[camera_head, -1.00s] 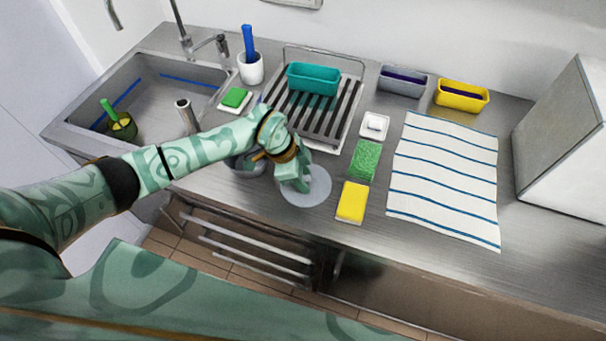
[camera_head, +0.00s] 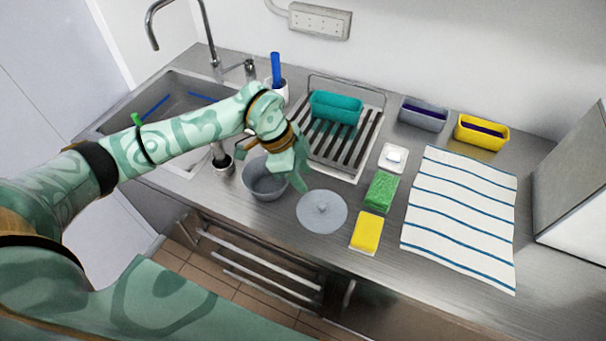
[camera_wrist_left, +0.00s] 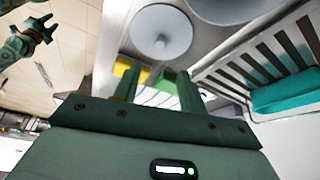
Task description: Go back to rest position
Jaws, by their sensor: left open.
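My left gripper (camera_head: 299,180) is open and empty, above the counter just right of a round grey pot (camera_head: 263,187). Its arm passes over the sink and the pot's far side. In the left wrist view its two fingers (camera_wrist_left: 158,85) stand apart with nothing between them. A flat grey lid with a small knob (camera_head: 321,211) lies on the counter, right of the pot and apart from the gripper. The lid also shows in the left wrist view (camera_wrist_left: 160,32). My right gripper (camera_wrist_left: 35,38) shows small at the left of that view; its finger opening is unclear.
A dish rack (camera_head: 343,152) holds a teal container (camera_head: 336,107). A green sponge (camera_head: 381,190), yellow sponge (camera_head: 367,231) and striped cloth (camera_head: 460,215) lie to the right. The sink (camera_head: 180,92) is at left, a white box (camera_head: 575,200) far right.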

